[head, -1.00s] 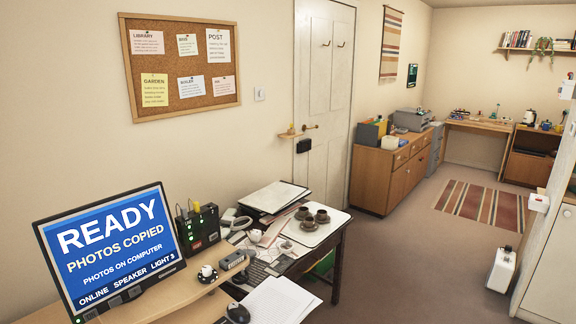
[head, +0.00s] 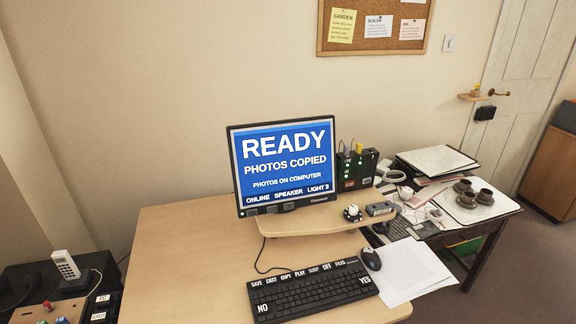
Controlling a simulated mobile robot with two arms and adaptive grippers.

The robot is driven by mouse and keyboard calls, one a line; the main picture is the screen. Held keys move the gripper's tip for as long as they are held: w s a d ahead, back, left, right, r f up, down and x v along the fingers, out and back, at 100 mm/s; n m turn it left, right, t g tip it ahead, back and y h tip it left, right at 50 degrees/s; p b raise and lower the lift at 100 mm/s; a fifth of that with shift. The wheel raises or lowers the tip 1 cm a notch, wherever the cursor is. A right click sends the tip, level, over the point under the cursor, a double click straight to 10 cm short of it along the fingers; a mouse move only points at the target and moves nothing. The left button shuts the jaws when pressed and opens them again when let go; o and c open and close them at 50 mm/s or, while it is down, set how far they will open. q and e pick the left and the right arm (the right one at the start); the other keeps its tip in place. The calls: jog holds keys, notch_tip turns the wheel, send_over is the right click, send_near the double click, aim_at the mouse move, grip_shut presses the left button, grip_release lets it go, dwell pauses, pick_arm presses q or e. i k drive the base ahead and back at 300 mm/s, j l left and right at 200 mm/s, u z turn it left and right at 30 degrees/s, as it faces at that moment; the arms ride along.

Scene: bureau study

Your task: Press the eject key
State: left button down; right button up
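A black keyboard (head: 312,293) lies on the wooden desk in front of the monitor. Its top row has white labels that seem to read SAVE, EJECT, COPY, PLAY, SLEEP, OFF and FILES. The eject key (head: 271,280) is second from the left, beside SAVE. Large NO and YES keys sit at the left and right ends. The monitor (head: 283,165) has a blue screen reading READY, PHOTOS COPIED, PHOTOS ON COMPUTER, ONLINE, SPEAKER, LIGHT 3. Neither of my grippers shows in the head view.
A mouse (head: 371,259) and papers (head: 412,270) lie right of the keyboard. A raised shelf (head: 312,221) holds the monitor and a small grey device (head: 380,208). The desk (head: 190,262) is clear left of the keyboard.

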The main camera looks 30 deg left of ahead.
aim_at(272, 281)
jog(key=u, duration=1.15)
